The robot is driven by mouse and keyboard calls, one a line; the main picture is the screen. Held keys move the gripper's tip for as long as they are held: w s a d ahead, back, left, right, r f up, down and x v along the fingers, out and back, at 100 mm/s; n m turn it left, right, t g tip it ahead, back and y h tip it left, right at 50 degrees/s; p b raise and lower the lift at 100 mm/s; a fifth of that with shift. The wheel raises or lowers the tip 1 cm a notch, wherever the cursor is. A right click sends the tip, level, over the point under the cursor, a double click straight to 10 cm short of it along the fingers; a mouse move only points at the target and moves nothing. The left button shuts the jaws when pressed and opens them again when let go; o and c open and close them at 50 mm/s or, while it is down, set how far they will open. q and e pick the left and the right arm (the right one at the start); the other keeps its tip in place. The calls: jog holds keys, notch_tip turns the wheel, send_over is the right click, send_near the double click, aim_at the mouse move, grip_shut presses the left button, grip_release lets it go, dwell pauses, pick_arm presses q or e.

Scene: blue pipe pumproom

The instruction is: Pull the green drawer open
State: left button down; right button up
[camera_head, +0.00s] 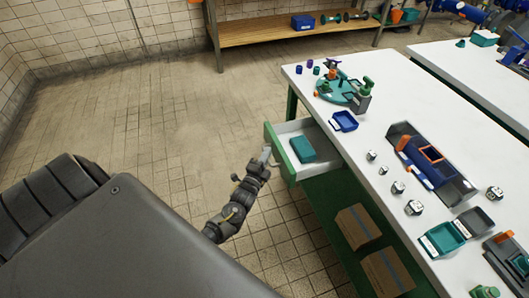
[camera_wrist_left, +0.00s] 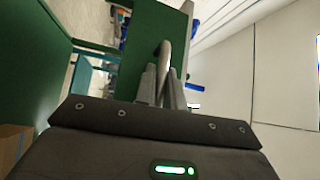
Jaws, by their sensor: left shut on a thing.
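The green drawer (camera_head: 273,136) is pulled part way out of the left side of the white-topped workbench. Its green front faces left, and a teal box (camera_head: 302,149) lies inside its pale tray. My left gripper (camera_head: 265,154) is at the outside of the drawer front. In the left wrist view the gripper (camera_wrist_left: 161,88) is shut on the grey bar handle (camera_wrist_left: 164,52), and the green drawer front (camera_wrist_left: 143,32) stands just beyond it. My right gripper is in neither view.
The white workbench top (camera_head: 335,165) carries a teal round fixture (camera_head: 338,91), a blue tray (camera_head: 344,121) and several small parts. Cardboard boxes (camera_head: 357,226) sit on the green shelf below. The tiled floor (camera_head: 165,135) left of the drawer is clear.

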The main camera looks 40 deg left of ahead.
pick_arm(q)
jog(key=shift+s, duration=0.1)
jog(key=c, duration=1.5)
grip_release()
jog(key=v, duration=1)
jog(key=shift+s, duration=0.35)
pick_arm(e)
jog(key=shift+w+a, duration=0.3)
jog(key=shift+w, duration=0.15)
pick_arm(q)
jog(key=shift+d+f, duration=0.1)
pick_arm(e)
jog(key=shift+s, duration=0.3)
